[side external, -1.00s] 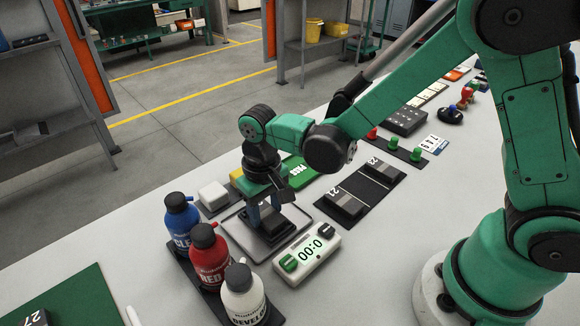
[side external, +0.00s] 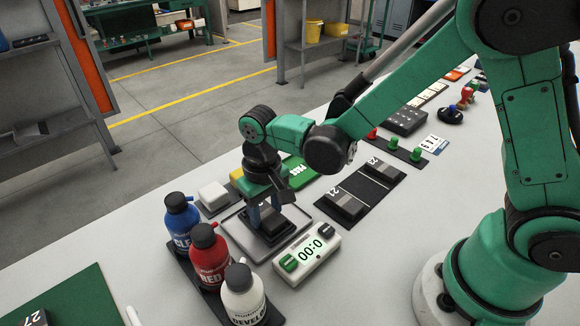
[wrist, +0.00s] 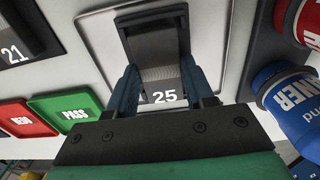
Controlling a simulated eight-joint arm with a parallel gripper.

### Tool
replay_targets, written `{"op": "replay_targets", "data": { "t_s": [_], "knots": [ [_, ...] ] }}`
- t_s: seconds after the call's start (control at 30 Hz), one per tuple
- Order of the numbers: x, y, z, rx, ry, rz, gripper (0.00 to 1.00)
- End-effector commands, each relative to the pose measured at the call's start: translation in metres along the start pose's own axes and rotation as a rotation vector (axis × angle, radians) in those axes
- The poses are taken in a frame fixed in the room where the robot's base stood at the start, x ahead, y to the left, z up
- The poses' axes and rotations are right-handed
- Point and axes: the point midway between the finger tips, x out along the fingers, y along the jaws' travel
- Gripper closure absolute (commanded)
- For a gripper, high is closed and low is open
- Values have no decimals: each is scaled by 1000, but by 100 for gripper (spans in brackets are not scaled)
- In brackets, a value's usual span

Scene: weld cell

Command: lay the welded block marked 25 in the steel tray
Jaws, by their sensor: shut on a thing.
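The dark block marked 25 (wrist: 165,97) is between my gripper's blue fingers (wrist: 164,88) in the wrist view, its white number facing the camera. My gripper (side external: 265,212) is shut on it and points down over the steel tray (side external: 239,229) in the side view. The block (side external: 280,227) sits low within the tray's outline, partly hidden by the fingers. The tray's pale floor (wrist: 213,42) shows around the block in the wrist view. I cannot tell whether the block's underside touches the tray.
Blue, red and white bottles (side external: 210,257) stand close to the tray's left. A timer (side external: 307,253) is in front. Blocks marked 21 (side external: 341,206) and 23 (side external: 381,172) lie on a dark mat to the right. A green PASS pad (wrist: 66,116) lies near the tray.

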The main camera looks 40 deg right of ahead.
Motion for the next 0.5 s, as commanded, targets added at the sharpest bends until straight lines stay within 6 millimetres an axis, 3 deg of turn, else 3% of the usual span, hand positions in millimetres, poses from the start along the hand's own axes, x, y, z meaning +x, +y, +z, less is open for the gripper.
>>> {"op": "replay_targets", "data": {
  "t_s": [0.37,0.4,0.5],
  "knots": [
    [2,0,0,0,0,0,100],
    [2,0,0,0,0,0,48],
    [2,0,0,0,0,0,19]
  ]
}}
